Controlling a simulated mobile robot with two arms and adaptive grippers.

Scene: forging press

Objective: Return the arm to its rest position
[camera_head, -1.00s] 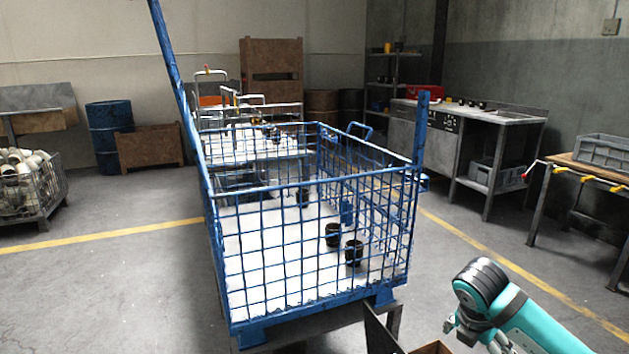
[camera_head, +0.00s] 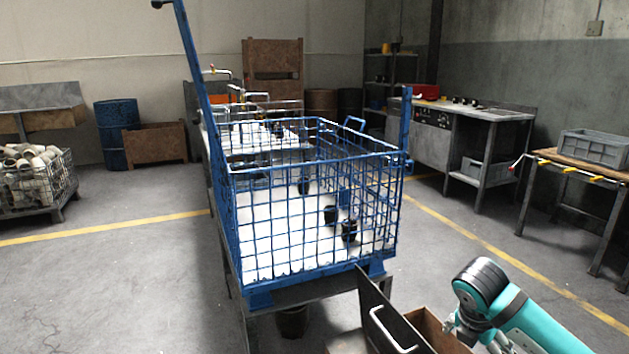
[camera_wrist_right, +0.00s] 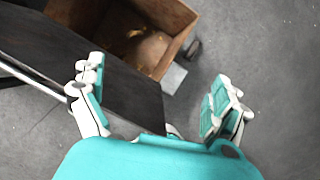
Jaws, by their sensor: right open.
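My right arm, teal with a black joint, comes in at the lower right of the head view. My right gripper (camera_head: 468,338) is low at its end, partly cut off by the frame's bottom edge. In the right wrist view the right gripper (camera_wrist_right: 157,80) has its white and teal fingers spread wide, with nothing between them but floor and a panel's edge behind. My left arm and gripper are not in view.
A blue wire cage (camera_head: 312,222) with black cups inside stands ahead. A wooden box (camera_head: 437,330) with a dark handled panel (camera_head: 395,318) is just left of my right gripper; the box also shows in the wrist view (camera_wrist_right: 170,15). Floor right of it is open.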

